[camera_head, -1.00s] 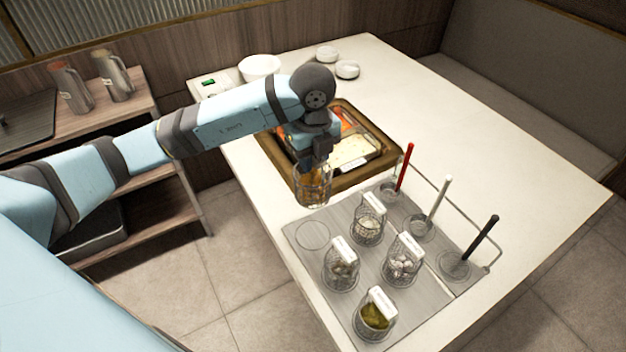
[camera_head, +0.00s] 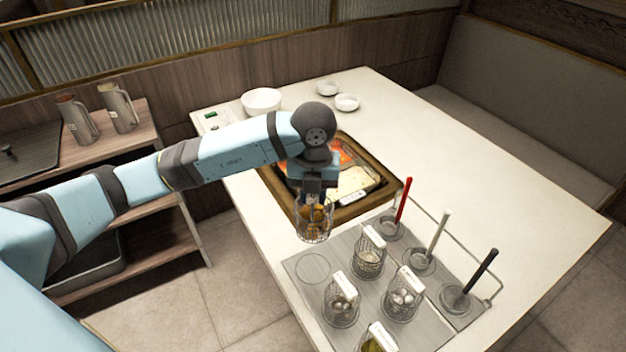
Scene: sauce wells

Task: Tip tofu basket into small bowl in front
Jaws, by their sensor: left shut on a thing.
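My left gripper (camera_head: 314,196) is shut on a wire basket (camera_head: 314,222) with brownish-orange contents, which looks like the tofu basket. It hangs roughly upright in front of the brown-framed hot pot, near an empty round hole in the grey rack. At the back of the table stand a larger white bowl (camera_head: 262,100) and two small white bowls, one nearer (camera_head: 346,103) and one farther (camera_head: 327,88). All are well beyond the gripper. The exact grip on the basket is partly hidden by the hand. My right gripper is not in view.
The hot pot (camera_head: 375,197) with red and pale broth lies just behind the basket. The grey rack (camera_head: 312,268) holds several wire baskets with white tags and red, white and black-handled utensils. The right side of the table (camera_head: 480,170) is clear.

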